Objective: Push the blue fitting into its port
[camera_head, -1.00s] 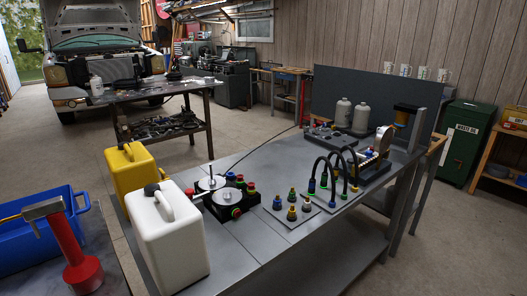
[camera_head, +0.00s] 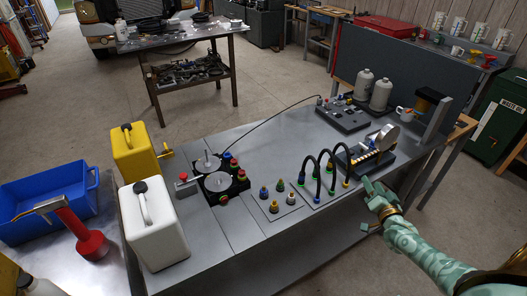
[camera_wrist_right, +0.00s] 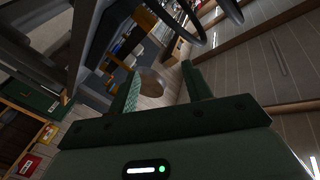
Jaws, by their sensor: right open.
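Several small fittings with coloured collars stand on a small plate in the middle of the bench in the head view; the blue fitting (camera_head: 263,192) is at its left. To its right, black hoses arch over a second plate (camera_head: 322,202), with green and blue collars at their lower ends. I cannot tell which opening is the blue fitting's port. My right gripper (camera_head: 370,203) is open and empty at the bench's front right edge, apart from the fittings and to the right of the hoses. Its open fingers (camera_wrist_right: 163,78) also show in the right wrist view. My left gripper is not in view.
A white jug (camera_head: 153,225) and a yellow jug (camera_head: 135,153) stand farther left. A gauge fixture (camera_head: 368,160) is near my right gripper. The bench is clear in front of the fittings.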

